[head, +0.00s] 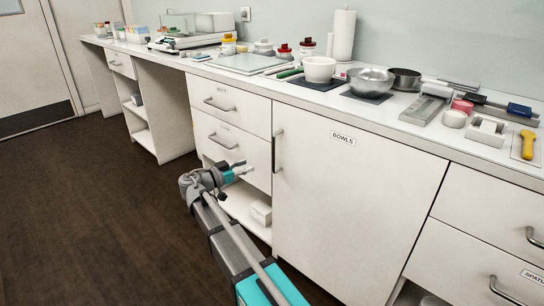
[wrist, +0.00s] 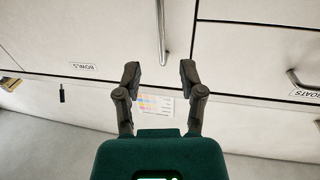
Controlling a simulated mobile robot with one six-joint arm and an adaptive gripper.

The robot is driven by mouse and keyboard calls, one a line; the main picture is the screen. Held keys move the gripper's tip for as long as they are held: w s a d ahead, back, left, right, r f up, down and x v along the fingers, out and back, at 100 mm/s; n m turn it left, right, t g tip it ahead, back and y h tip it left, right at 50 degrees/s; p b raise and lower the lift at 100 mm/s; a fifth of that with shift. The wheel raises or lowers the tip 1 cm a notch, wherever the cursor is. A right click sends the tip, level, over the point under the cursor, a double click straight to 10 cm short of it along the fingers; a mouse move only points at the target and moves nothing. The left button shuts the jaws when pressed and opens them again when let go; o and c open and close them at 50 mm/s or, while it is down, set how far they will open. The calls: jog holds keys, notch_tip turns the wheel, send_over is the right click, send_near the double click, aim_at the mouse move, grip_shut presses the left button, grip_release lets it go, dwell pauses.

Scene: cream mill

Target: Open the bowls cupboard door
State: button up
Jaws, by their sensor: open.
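The bowls cupboard door (head: 345,200) is a plain white panel under the worktop, shut flush with the front. Its label reads BOWLS (head: 343,138) and shows upside down in the wrist view (wrist: 82,66). A vertical metal bar handle (head: 275,152) is at the door's left edge. My gripper (head: 243,168) is open and empty, left of the handle and apart from it in the head view. In the wrist view my gripper (wrist: 160,75) has its dark fingers spread, with the end of the handle (wrist: 161,30) between and beyond their tips.
Drawers (head: 230,100) with bar handles are left of the door, above an open shelf (head: 240,205). More drawers (head: 500,235) are on the right. The worktop holds a white bowl (head: 319,69), a steel bowl (head: 371,81) and other items. The dark floor (head: 90,200) at left is clear.

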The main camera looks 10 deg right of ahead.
send_over(274, 170)
jog(key=shift+w, duration=0.25)
dwell(0.4)
grip_shut()
